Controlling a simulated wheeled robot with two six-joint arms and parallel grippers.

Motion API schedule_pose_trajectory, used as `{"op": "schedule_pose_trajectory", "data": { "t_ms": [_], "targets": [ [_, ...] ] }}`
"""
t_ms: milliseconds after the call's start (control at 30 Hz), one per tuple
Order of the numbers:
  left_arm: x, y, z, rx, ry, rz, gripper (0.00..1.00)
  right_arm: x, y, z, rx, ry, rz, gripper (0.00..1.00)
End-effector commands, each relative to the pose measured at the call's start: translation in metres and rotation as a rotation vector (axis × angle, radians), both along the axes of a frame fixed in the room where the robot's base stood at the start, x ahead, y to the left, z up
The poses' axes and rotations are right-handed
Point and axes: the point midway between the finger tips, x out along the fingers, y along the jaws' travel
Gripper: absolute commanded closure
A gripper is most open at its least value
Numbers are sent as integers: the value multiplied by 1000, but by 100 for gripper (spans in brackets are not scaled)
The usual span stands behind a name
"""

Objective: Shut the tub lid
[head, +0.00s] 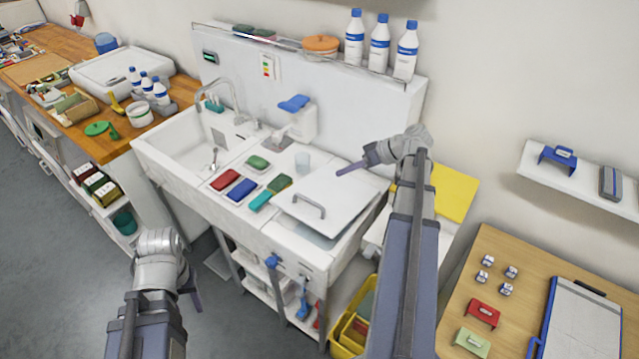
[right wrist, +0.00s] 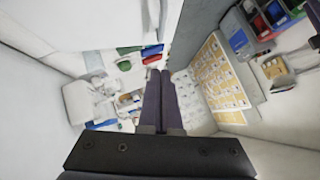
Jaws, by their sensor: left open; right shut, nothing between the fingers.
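The tub lid (head: 335,188) is a white panel with a grey bar handle (head: 309,205), at the right end of the white sink unit. It sits tilted, and a gap shows the tub (head: 305,235) below its front edge. My right gripper (head: 341,173) is shut and empty over the lid's far part; I cannot tell whether it touches. In the right wrist view, its closed fingers (right wrist: 158,76) point ahead, with a white panel at upper left. My left gripper (head: 194,292) is open, low in front of the unit, away from the lid; its fingers are mostly hidden.
Red, blue, green and teal items (head: 241,190) lie on the worktop left of the lid, with a clear cup (head: 302,162) behind. Bottles (head: 380,42) stand on the shelf above. A wooden table (head: 500,262) stands at right. Grey floor (head: 60,290) is clear at left.

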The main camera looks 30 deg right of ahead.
Motion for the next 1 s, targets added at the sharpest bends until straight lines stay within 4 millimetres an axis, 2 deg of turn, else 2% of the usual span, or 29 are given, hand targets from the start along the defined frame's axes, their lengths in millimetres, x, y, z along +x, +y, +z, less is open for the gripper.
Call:
{"op": "schedule_pose_trajectory", "data": {
  "t_ms": [533,733,1000],
  "targets": [
    [0,0,-71,2,1,-12,50,55,56,-71,0,-2,1,100],
    [0,0,-89,2,0,-10,50,48,65,-89,0,-1,0,100],
    [0,0,-97,2,0,-10,50,47,69,-97,1,-1,1,100]
  ]
}}
